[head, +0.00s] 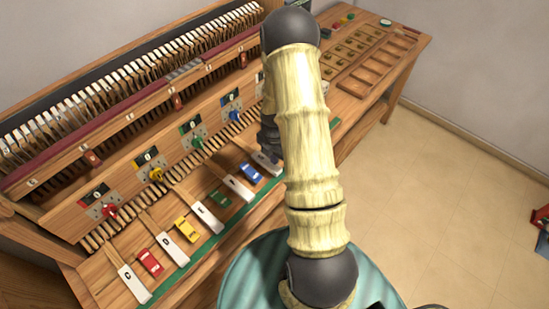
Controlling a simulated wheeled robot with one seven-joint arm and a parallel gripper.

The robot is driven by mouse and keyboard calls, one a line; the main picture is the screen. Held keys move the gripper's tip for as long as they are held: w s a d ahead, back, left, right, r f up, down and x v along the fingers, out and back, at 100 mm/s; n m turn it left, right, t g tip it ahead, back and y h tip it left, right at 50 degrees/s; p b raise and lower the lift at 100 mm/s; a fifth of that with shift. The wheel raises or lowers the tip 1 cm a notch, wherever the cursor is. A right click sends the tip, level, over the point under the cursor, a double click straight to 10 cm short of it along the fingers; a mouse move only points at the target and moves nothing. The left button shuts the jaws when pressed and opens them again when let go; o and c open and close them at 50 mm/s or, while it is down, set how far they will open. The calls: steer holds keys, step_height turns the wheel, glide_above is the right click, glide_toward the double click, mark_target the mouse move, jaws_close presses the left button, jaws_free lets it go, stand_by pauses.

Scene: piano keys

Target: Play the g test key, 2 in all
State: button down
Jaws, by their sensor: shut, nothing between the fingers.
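A row of white test keys with dark letters runs along the front of the wooden bench. The nearest key (134,283) seems to read C and the one after it (173,249) D. The fifth white key (267,164), likely the g test key by its place in the row, lies at the right end of the visible keys. Its letter is hard to read, and my arm hides what lies to its right. My dark gripper (271,154) is shut and empty, just above or at that key's far end. I cannot tell whether it touches.
Coloured knobs on panels (157,174) stand behind. A tray (376,75) is at the bench's far right.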

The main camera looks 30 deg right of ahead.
step_height(320, 180, up, 3)
steer(key=shift+f+p, duration=0.1)
steer(key=shift+p, duration=0.65)
steer(key=shift+r+b, duration=0.3)
steer(key=shift+b, duration=0.3)
step_height(320, 180, up, 9)
steer(key=b, duration=0.1)
steer(key=shift+f+b, duration=0.15)
steer(key=shift+b, duration=0.15)
steer(key=shift+w, duration=0.1)
stand_by(0.4)
stand_by(0.6)
stand_by(0.7)
